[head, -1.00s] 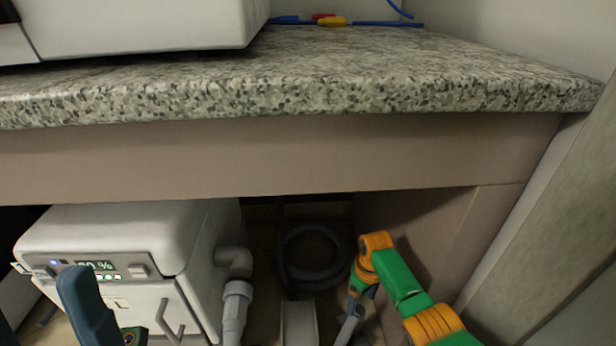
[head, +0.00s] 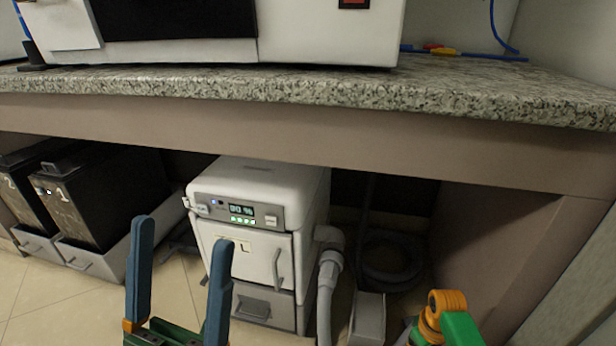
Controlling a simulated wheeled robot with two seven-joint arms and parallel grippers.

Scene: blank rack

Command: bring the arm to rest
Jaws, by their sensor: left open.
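My left gripper (head: 180,265) is at the bottom of the head view, left of centre. Its two blue fingers point up and stand wide apart, with nothing between them. It is in front of a white machine (head: 262,175) under the counter, and the right finger overlaps the machine's lower front in the picture. Whether it touches the machine cannot be told. A green and orange arm part (head: 447,312) of mine shows at the bottom right. The right gripper's fingers do not show.
A granite counter (head: 430,95) spans the view, with a white device (head: 330,40) on it. Below stand black bins (head: 95,200) in grey trays at left. A grey hose (head: 328,290) runs beside the white machine, and a coiled hose (head: 390,270) lies behind. Tiled floor (head: 60,310) shows at lower left.

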